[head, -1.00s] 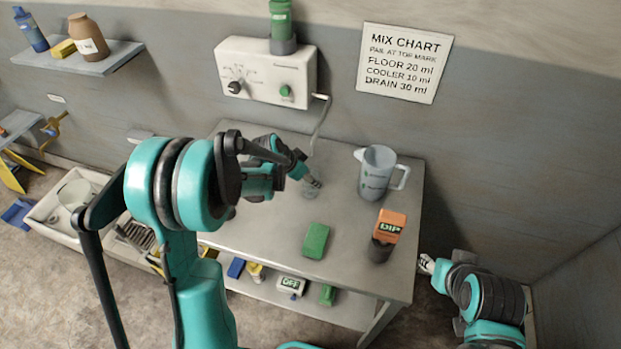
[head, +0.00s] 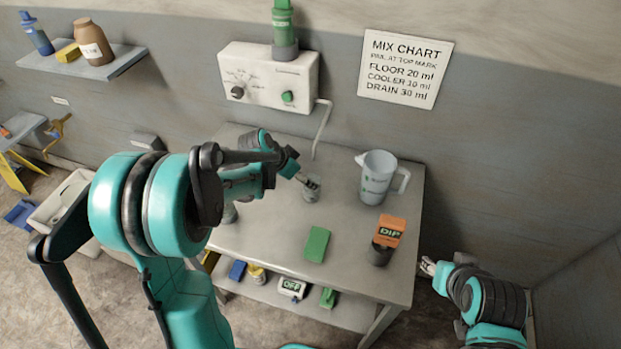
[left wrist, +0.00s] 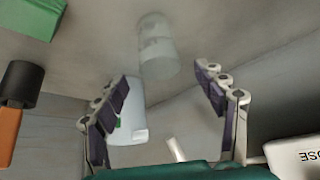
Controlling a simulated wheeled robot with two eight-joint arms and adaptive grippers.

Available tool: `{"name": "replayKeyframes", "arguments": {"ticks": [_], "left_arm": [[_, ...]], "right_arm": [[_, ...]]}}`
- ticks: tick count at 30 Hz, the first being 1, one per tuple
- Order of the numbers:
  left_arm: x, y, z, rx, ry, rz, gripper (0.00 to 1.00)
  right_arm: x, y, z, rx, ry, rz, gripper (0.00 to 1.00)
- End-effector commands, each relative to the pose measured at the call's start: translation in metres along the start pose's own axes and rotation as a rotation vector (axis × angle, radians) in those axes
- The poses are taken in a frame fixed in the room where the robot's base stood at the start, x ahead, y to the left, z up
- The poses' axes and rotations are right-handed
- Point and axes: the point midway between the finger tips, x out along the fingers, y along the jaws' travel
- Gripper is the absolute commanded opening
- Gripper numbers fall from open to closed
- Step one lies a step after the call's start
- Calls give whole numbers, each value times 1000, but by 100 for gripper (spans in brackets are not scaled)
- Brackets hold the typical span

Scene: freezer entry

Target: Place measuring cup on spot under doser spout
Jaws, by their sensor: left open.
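The clear measuring cup (head: 310,194) stands upright on the steel table, below and slightly left of the spout tube (head: 321,128) of the white wall doser (head: 268,78). My left gripper (head: 309,182) is open right at the cup and partly covers it in the head view. In the left wrist view the cup (left wrist: 157,48) appears between and beyond the spread fingertips (left wrist: 163,82), with no clear contact. The spot under the spout cannot be made out. My right gripper (head: 427,266) is beside the table's right edge, too small to read its fingers.
A white jug (head: 378,178) stands right of the cup. A green block (head: 317,244) and an orange DIP container (head: 388,232) are nearer the front. Another small vessel (head: 230,213) is partly hidden by my left arm. The table between block and jug is clear.

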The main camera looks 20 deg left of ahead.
Motion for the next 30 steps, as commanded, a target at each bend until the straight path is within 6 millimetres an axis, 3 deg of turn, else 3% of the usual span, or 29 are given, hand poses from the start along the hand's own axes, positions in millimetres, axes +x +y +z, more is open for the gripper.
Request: {"name": "replayKeyframes", "arguments": {"ticks": [1, 6, 14, 20, 24, 30], "left_arm": [[-14, 0, -1, -2, 0, 0, 71], [-46, 0, -1, -2, 1, 0, 71], [-71, 7, 0, -16, -5, -8, 71], [-111, 51, 8, -138, -37, -86, 71], [-144, 89, 28, -260, -43, -173, 71], [-174, 131, 66, -411, -8, -283, 71]], "right_arm": [[-4, 0, -3, 0, 0, 0, 40], [-10, 0, -7, 0, 0, 0, 40], [-12, 0, -9, 0, 0, 0, 40], [-12, 0, -8, 0, 0, 0, 40], [-12, 0, -8, 0, 0, 0, 40], [-12, 0, -8, 0, 0, 0, 40]]}}
